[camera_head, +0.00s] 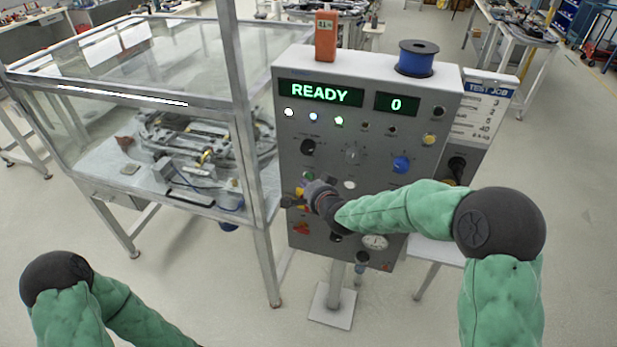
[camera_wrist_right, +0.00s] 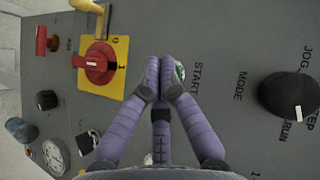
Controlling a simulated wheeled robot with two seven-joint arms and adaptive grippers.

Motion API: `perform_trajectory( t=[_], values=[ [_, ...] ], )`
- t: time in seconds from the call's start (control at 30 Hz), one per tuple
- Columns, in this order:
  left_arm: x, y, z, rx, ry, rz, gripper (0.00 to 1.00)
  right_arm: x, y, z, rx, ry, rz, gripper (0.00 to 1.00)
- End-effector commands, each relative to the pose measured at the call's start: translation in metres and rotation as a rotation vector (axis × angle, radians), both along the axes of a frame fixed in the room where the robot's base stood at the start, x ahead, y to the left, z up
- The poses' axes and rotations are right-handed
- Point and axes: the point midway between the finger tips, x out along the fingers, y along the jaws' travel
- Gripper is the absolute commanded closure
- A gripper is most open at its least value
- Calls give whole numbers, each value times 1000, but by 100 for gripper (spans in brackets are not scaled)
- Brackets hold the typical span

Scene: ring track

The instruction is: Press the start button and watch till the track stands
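The grey control panel (camera_head: 325,155) has a display (camera_head: 320,93) reading READY and a counter (camera_head: 397,104) reading 0. The green start button (camera_wrist_right: 179,71) is beside the START label in the right wrist view, partly hidden by my fingers. My right gripper (camera_wrist_right: 157,80) has its fingertips together, empty, just beside the button; I cannot tell whether they touch it. In the head view the right gripper (camera_head: 293,200) is in front of the panel's left side. The track (camera_head: 195,140) is inside a glass-walled enclosure. My left gripper is out of view; its arm shows at lower left.
A red rotary switch (camera_wrist_right: 97,65) on a yellow plate is close to my right fingers. A black mode knob (camera_wrist_right: 289,94) is on the other side. A blue spool (camera_head: 416,60) and an orange device (camera_head: 326,36) stand on the panel. The enclosure's metal post (camera_head: 240,90) is left of it.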

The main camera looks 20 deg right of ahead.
Motion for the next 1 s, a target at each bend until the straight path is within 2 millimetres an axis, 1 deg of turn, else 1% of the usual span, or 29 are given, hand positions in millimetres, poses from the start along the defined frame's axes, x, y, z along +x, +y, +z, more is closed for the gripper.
perform_trajectory(
  t=[0.63,1.0],
  values=[
    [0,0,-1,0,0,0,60,0,0,0,0,0,0,100],
    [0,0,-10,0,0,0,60,7,-5,0,0,0,0,100]
  ],
)
